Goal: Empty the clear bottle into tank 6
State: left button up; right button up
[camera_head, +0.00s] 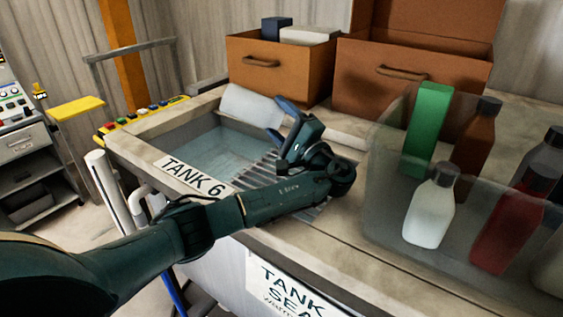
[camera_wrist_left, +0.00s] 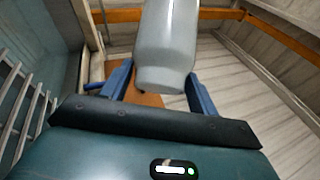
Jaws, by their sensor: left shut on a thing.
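My left gripper (camera_head: 279,121) is shut on a pale, greyish clear bottle (camera_head: 248,105) and holds it over the far part of tank 6 (camera_head: 150,127). The bottle lies tilted well over, close to level, with its far end pointing left. In the left wrist view the bottle (camera_wrist_left: 167,45) sits between the blue fingers (camera_wrist_left: 160,82), and one end of it is cut off by the top edge. I cannot see its mouth or any stream. Tank 6 has bluish liquid in it and a slatted grate on its right side. My right gripper is not in view.
A clear bin (camera_head: 378,222) at the right holds a white bottle (camera_head: 430,212), a green carton (camera_head: 427,125) and several brown and red bottles. Two brown drawer-like boxes (camera_head: 258,75) stand behind the tank. A "TANK SEA…" label (camera_head: 285,290) hangs in front.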

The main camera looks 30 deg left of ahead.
pick_arm(q)
jog(key=shift+d+r+m+t+y, duration=0.2)
jog(key=shift+r+m+t+y, duration=0.3)
jog(key=shift+r+m, duration=0.4)
dwell(0.9)
notch_tip(320, 180, down, 8)
jog(key=a+n+g+h, duration=0.1)
jog(key=n+g+h, duration=0.25)
jog(key=n, duration=0.25)
jog(key=s+a+r+n+t+h, duration=0.1)
jog(key=s+a+n+h, duration=0.3)
jog(key=a+n+h, duration=0.4)
jog(key=shift+a+r+t+h, duration=0.4)
jog(key=shift+a+h, duration=0.5)
jog(key=shift+h, duration=2.15)
